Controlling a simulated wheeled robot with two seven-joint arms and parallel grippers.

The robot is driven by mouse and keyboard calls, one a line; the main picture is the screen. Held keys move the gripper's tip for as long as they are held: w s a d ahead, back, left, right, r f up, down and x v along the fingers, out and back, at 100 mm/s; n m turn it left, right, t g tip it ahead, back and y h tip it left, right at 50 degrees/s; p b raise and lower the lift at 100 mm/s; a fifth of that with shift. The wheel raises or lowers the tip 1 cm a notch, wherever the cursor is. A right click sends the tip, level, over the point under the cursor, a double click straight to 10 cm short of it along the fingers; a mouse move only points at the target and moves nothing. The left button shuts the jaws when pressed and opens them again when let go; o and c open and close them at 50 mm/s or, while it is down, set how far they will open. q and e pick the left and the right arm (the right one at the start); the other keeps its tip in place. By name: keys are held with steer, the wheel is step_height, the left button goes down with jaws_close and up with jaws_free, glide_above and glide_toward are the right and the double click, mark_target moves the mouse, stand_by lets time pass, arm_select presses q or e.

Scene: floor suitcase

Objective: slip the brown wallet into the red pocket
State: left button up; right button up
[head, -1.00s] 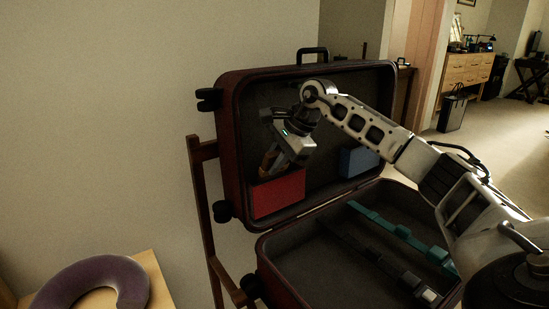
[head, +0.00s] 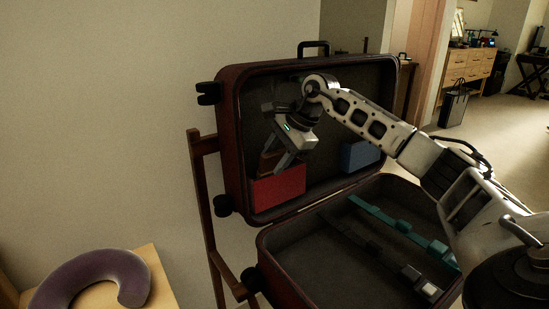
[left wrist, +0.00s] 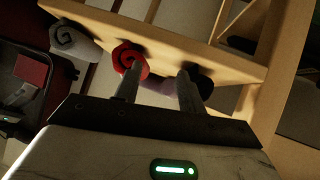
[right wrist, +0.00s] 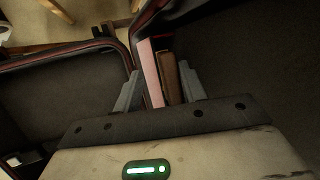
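The red pocket (head: 278,188) is on the inside of the upright suitcase lid (head: 228,120). The brown wallet (head: 267,166) stands at its mouth, its upper part showing above the red edge. In the right wrist view the wallet (right wrist: 171,78) is upright beside the pale red pocket wall (right wrist: 151,74); its lower part is hidden. My right gripper (head: 274,160) is open above the pocket, its fingers apart on either side of the wallet and pocket wall. My left gripper (left wrist: 158,88) is open and empty, outside the head view.
A blue pocket (head: 359,157) is on the lid's right side. The suitcase base (head: 300,285) lies open with teal and dark straps. A purple neck pillow (head: 80,275) lies on a wooden surface at the lower left. The left wrist view shows rolled items, one red (left wrist: 130,58), near a wooden board.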

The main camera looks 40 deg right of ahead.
arm_select(q)
steer(key=shift+t, duration=0.6)
steer(key=r+p, duration=0.1)
steer(key=r, duration=0.2)
steer(key=a+r+p, duration=0.1)
steer(key=r, duration=0.1)
steer(key=shift+s+p, duration=0.25)
steer(key=shift+p, duration=0.05)
arm_select(e)
steer(key=v, duration=1.5)
steer(key=shift+s+r, duration=0.15)
steer(key=shift+d, duration=0.15)
